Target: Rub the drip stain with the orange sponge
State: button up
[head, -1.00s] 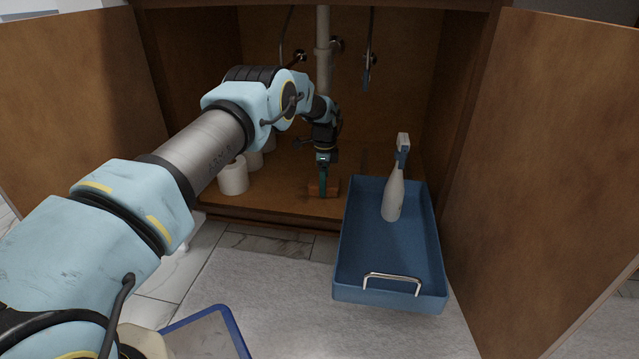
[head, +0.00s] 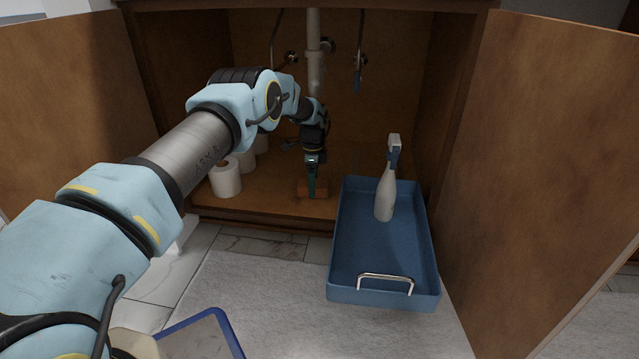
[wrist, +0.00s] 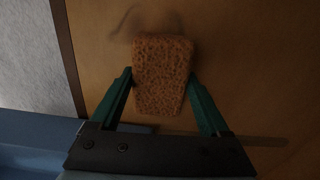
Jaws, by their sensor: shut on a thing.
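My gripper (head: 311,187) is inside the open sink cabinet, pointing down at its floor near the front edge. It is shut on the orange sponge (head: 303,189), which is at the cabinet floor. In the wrist view the sponge (wrist: 161,75) sits between the two green fingers. Whether it presses on the floor is hard to tell. A faint dark curved mark, likely the drip stain (wrist: 128,20), shows on the wood just beyond the sponge's upper left. I cannot make out the stain in the head view.
A blue tray (head: 344,275) with a white spray bottle (head: 385,197) stands right of my gripper, at the cabinet front. White rolls (head: 226,180) stand left inside. A drain pipe (head: 315,75) hangs behind. Open doors (head: 545,170) flank both sides.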

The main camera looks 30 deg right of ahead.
aim_at(301, 182)
jog(key=shift+w+a+f, duration=0.2)
jog(key=shift+w+a, duration=1.1)
jog(key=shift+a, duration=0.15)
jog(key=shift+w+a+p, duration=0.4)
jog(key=shift+w+a, duration=0.85)
jog(key=shift+a, duration=0.1)
jog(key=shift+r, duration=0.1)
jog(key=shift+d+r+p, duration=0.1)
jog(key=shift+r+p, duration=1.85)
jog(key=shift+r, duration=1.1)
jog(key=shift+r, duration=0.1)
notch_tip(301, 182, up, 3)
jog(key=shift+f+p, duration=0.1)
jog(key=shift+p, duration=0.9)
